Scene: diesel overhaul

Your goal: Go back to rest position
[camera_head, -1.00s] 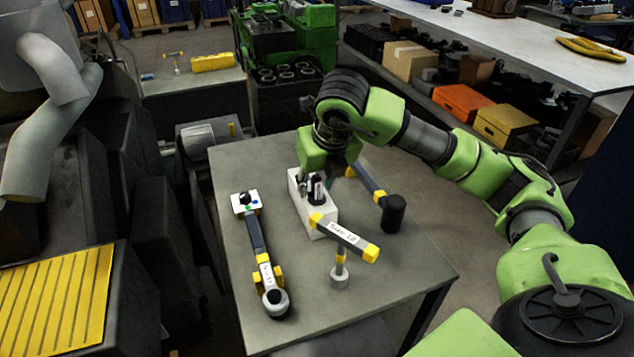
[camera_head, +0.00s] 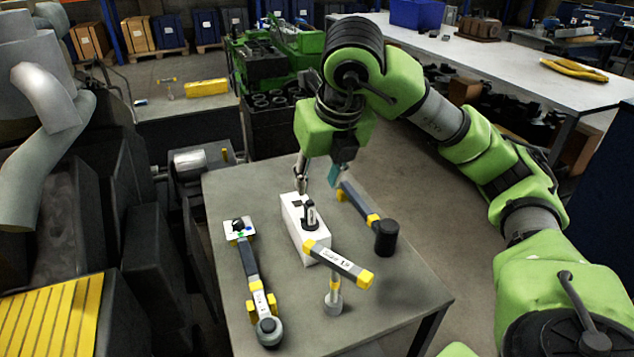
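My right gripper (camera_head: 318,178) hangs fingers down above the far end of the table (camera_head: 235,185). Its two fingers are apart with nothing seen between them. Below it stands a white block (camera_head: 308,246) with a dark metal part (camera_head: 310,214) upright in its top. The gripper is clear of the block. My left gripper is not in view.
A large engine stands at left. A white workbench (camera_head: 510,65) stands at the back right.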

